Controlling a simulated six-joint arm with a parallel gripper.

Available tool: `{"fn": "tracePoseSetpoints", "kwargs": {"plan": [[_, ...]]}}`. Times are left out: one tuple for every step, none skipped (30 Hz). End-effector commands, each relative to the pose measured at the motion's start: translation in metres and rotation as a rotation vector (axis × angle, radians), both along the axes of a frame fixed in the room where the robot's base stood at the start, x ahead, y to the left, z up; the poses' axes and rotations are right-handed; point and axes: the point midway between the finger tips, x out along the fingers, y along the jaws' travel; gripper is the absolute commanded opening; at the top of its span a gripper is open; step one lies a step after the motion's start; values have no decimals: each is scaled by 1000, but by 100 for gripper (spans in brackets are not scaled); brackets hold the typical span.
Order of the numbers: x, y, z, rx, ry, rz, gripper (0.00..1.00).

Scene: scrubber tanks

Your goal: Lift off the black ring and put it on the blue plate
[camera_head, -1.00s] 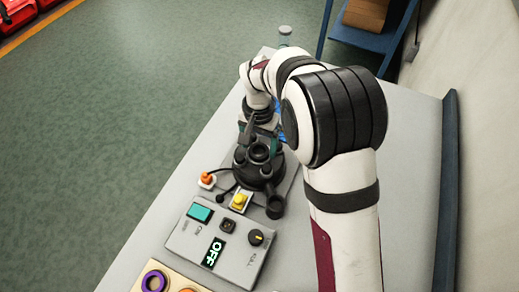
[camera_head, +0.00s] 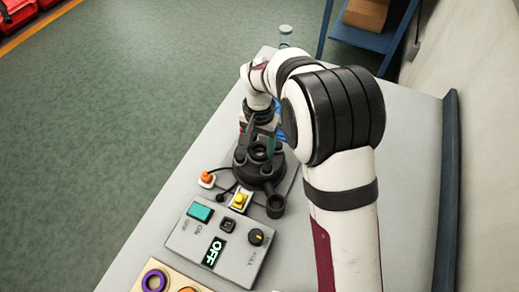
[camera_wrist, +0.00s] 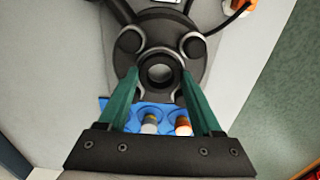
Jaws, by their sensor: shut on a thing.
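The black ring (camera_wrist: 160,74) sits at the centre of a round black fixture (camera_wrist: 160,35). My gripper (camera_wrist: 161,72) has its green fingers on either side of the ring and is shut on it. In the head view the ring (camera_head: 259,152) shows at the top of the fixture, below my gripper (camera_head: 259,138). I cannot tell whether the ring is clear of its seat. A blue piece with round recesses (camera_wrist: 103,103), apparently the blue plate, lies beside the fixture. In the head view it is mostly hidden behind my arm.
Two small vials, one grey-capped (camera_wrist: 149,123) and one orange-capped (camera_wrist: 182,124), stand at the blue piece. A control box (camera_head: 215,245) reading OFF, a yellow button (camera_head: 239,200) and an orange knob (camera_head: 207,178) lie close to the fixture. A black cable runs beside it.

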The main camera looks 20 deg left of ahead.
Motion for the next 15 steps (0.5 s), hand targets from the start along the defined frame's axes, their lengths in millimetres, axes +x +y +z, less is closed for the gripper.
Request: {"fn": "tracePoseSetpoints", "kwargs": {"plan": [[0, 0, 1, 0, -1, 0, 0], [0, 0, 1, 0, -1, 0, 0], [0, 0, 2, 0, -1, 0, 0], [0, 0, 3, 0, -1, 0, 0], [0, 0, 4, 0, -1, 0, 0], [0, 0, 5, 1, -1, 0, 0], [0, 0, 6, 1, -1, 0, 0], [0, 0, 7, 1, -2, 0, 0], [0, 0, 8, 0, -2, 0, 0], [0, 0, 9, 0, -2, 0, 0], [0, 0, 10, 0, -1, 0, 0], [0, 0, 11, 0, -1, 0, 0], [0, 0, 12, 0, -1, 0, 0], [0, 0, 12, 0, -1, 0, 0], [0, 0, 14, 0, -1, 0, 0]]}}
